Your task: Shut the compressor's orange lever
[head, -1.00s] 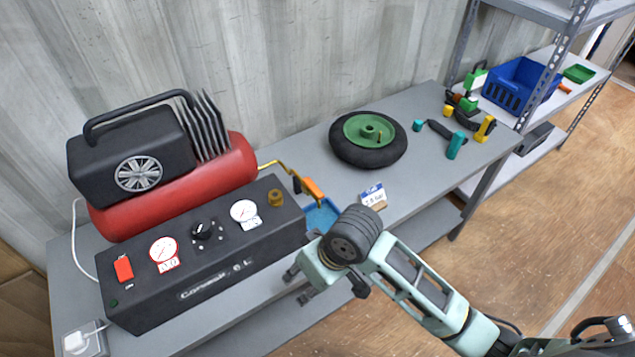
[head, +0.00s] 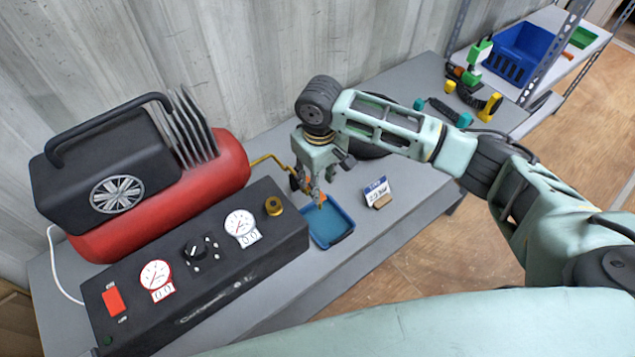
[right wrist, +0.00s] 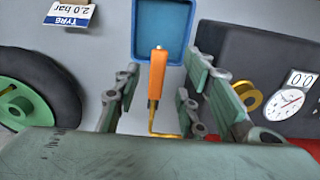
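The compressor has a red tank (head: 225,170) and a black control box (head: 215,262) with gauges and a red switch. Its orange lever (right wrist: 155,75) hangs on the end of a thin yellow pipe (right wrist: 152,125). In the right wrist view the lever lies lengthwise between my right gripper's (right wrist: 163,88) spread fingers, with gaps on both sides. In the head view my right gripper (head: 318,192) points down at the lever and mostly hides it. It is open and holds nothing. My left gripper is not in view.
A blue tray (head: 345,238) lies just beyond the lever. The green-hubbed wheel (right wrist: 25,105) is behind my right arm. Tools, a blue crate (head: 520,52) and a shelf are at the far right.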

